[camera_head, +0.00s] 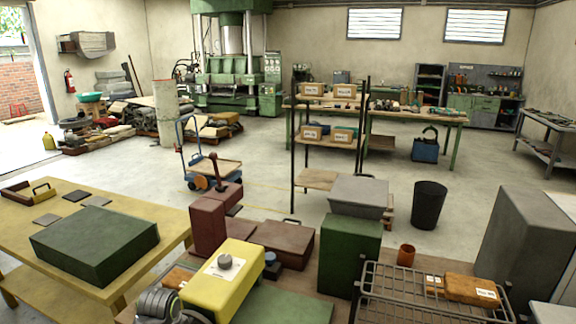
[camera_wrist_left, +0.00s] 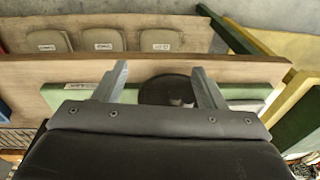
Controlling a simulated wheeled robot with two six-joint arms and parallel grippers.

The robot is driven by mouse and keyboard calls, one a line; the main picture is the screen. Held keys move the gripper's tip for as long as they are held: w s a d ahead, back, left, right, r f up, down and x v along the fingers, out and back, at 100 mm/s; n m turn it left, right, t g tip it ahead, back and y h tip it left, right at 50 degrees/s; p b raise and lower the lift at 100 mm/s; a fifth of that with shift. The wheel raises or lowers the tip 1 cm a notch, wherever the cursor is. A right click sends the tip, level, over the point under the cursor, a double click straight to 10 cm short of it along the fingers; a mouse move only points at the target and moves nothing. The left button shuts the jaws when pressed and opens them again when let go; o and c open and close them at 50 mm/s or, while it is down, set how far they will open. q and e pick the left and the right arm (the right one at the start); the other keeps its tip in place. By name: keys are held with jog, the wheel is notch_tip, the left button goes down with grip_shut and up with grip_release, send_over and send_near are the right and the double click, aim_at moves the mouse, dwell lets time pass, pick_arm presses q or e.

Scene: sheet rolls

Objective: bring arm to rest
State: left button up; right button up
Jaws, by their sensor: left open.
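My left gripper (camera_wrist_left: 159,70) shows in the left wrist view with its two grey fingers spread apart. No object is seen held between them. Beyond the fingers are a green panel (camera_wrist_left: 75,98), a dark rounded thing (camera_wrist_left: 166,88) and a long wooden board edge (camera_wrist_left: 150,70). Whether the fingers touch any of these I cannot tell. My right gripper is not seen in either view.
In the head view, a yellow box (camera_head: 222,278), a dark red block (camera_head: 207,226) and a green box (camera_head: 349,254) crowd the near bench. A wire rack (camera_head: 385,304) stands at its right. A wooden table (camera_head: 175,217) is at left. Open floor (camera_head: 270,160) lies beyond.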

pick_arm(q)
jog(key=s+a+f+n+t, duration=0.1)
jog(key=s+f, duration=0.2)
jog(key=s, duration=0.5)
jog(key=s+a+f+n, duration=0.1)
jog(key=s+a+f, duration=0.1)
jog(key=s, duration=0.7)
jog(key=s+a+r+n+t+y, duration=0.1)
jog(key=s+r+n+y, duration=0.3)
jog(key=s, duration=1.2)
notch_tip(320, 180, down, 30)
jog(key=a+m+g+h+b, duration=0.1)
jog(key=a+h+b, duration=0.15)
jog(key=b, duration=0.25)
jog(key=s+d+f+b, duration=0.1)
jog(key=s+f+b, duration=0.1)
jog(key=s+f, duration=0.5)
jog(key=s+d+f+g+b, duration=0.1)
jog(key=s+f+b, duration=0.1)
jog(key=s+f, duration=0.5)
notch_tip(320, 180, down, 5)
jog(key=shift+s+r+h, duration=0.1)
jog(key=shift+s+h, duration=0.25)
